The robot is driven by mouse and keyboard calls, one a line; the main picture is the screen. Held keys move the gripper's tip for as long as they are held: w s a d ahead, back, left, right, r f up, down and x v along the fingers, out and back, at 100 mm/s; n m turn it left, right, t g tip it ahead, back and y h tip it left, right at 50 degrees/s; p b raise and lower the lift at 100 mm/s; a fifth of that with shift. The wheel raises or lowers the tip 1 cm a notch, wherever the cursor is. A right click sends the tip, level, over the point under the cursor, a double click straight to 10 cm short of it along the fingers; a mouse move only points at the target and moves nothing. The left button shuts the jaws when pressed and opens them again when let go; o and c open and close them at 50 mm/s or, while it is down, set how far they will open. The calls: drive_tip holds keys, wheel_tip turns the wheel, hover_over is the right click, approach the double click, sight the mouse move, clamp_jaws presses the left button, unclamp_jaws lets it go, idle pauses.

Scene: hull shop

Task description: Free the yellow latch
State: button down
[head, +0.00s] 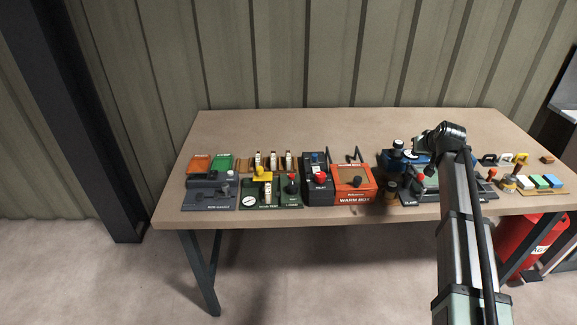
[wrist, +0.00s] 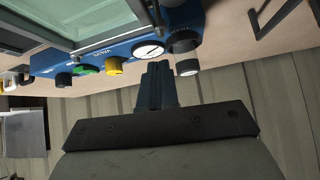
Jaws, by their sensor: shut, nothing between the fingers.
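Another yellow part (head: 262,174) sits on the leak test panel, left of the middle. My gripper (wrist: 160,70) is shut and empty. In the wrist view its fingertips are close to the blue box's (wrist: 205,35) gauge and a dark knob; I cannot tell whether they touch. In the head view my arm hides part of this area.
An orange warm box (head: 353,183) stands mid-table, with dark panels to its left. Red, yellow, green and blue parts (head: 540,181) lie at the right front. The blue box carries a yellow knob (wrist: 114,66). The table's (head: 300,125) back strip is clear on the left.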

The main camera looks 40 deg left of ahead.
sight(258, 168)
drive_tip(key=s+a+g, duration=0.1)
drive_tip(key=s+a, duration=0.4)
drive_tip(key=s+a+r+n+g+y, duration=0.1)
drive_tip(key=s+a+g, duration=0.1)
drive_tip(key=s+a, duration=0.3)
drive_tip(key=s+a+r+n+g, duration=0.1)
drive_tip(key=s+a, duration=0.4)
drive_tip(key=a, duration=0.1)
drive_tip(key=shift+s+r+g+y, duration=0.2)
drive_tip(key=shift+s+g+y, duration=0.1)
drive_tip(key=s+a+r+n+g, duration=0.1)
drive_tip(key=s+a+g, duration=0.1)
drive_tip(key=s+a, duration=0.2)
drive_tip(key=s+a+r+n+g, duration=0.1)
drive_tip(key=s+a, duration=0.3)
drive_tip(key=s, duration=0.7)
drive_tip(key=shift+s+a+r+g, duration=0.15)
drive_tip(key=shift+a+r+g, duration=0.2)
drive_tip(key=shift+g, duration=0.05)
drive_tip(key=x, duration=0.9)
drive_tip(key=shift+a+f, duration=0.15)
drive_tip(key=shift+f, duration=0.15)
drive_tip(key=shift+s+a+f, duration=0.15)
drive_tip(key=shift+s+a, duration=0.5)
drive_tip(key=shift+s, duration=0.3)
drive_tip(key=shift+s+a, duration=0.6)
drive_tip(key=shift+s, duration=0.2)
drive_tip(key=shift+s+a, duration=1.25)
